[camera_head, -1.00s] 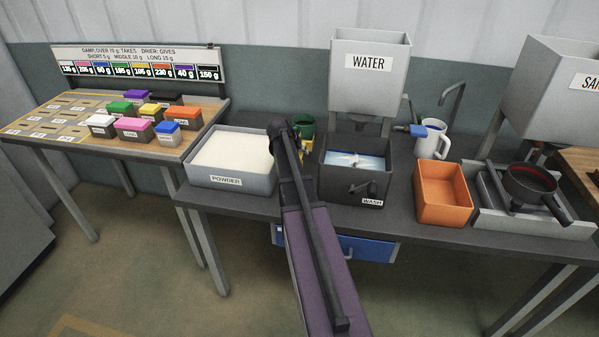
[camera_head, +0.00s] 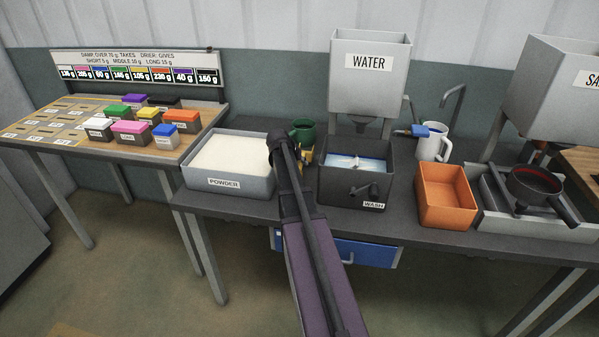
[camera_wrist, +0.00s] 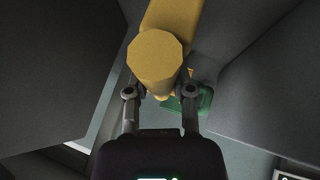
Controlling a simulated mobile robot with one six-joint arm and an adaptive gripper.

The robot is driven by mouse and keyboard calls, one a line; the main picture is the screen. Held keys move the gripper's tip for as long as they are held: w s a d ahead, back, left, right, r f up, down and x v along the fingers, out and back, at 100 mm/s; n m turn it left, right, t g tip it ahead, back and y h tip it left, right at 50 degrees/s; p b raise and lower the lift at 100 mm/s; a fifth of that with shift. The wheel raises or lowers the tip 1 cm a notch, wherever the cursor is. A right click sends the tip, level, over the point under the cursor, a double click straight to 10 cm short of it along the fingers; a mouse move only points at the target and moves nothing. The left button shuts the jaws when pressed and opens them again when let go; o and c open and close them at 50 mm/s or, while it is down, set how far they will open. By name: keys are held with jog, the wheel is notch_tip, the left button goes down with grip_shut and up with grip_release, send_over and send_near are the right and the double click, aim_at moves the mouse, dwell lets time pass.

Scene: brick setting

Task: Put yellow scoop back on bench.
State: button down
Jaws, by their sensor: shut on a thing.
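The yellow scoop (camera_wrist: 157,58) is in the wrist view, with its rounded end between the two fingers of my gripper (camera_wrist: 160,98). My gripper is shut on it. In the head view only a small yellow patch of the scoop (camera_head: 306,157) shows beside my arm, between the powder bin and the wash box. The arm hides the rest of the scoop and most of the gripper. The dark bench (camera_head: 245,206) is below; I cannot tell whether the scoop touches it.
The powder bin (camera_head: 228,185) is left of my arm and the wash box (camera_head: 345,190) right. An orange bin (camera_head: 446,208), a white mug (camera_head: 433,143) and a pan (camera_head: 535,183) stand further right. The water hopper (camera_head: 369,85) is above.

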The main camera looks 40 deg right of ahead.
jog(key=shift+f+b, duration=1.35)
jog(key=shift+f, duration=0.25)
jog(key=shift+f, duration=0.15)
jog(key=shift+c, duration=2.4)
grip_release()
jog(key=shift+p+v, duration=0.9)
jog(key=shift+v, duration=0.3)
jog(key=p+v, duration=0.8)
jog(key=v, duration=0.2)
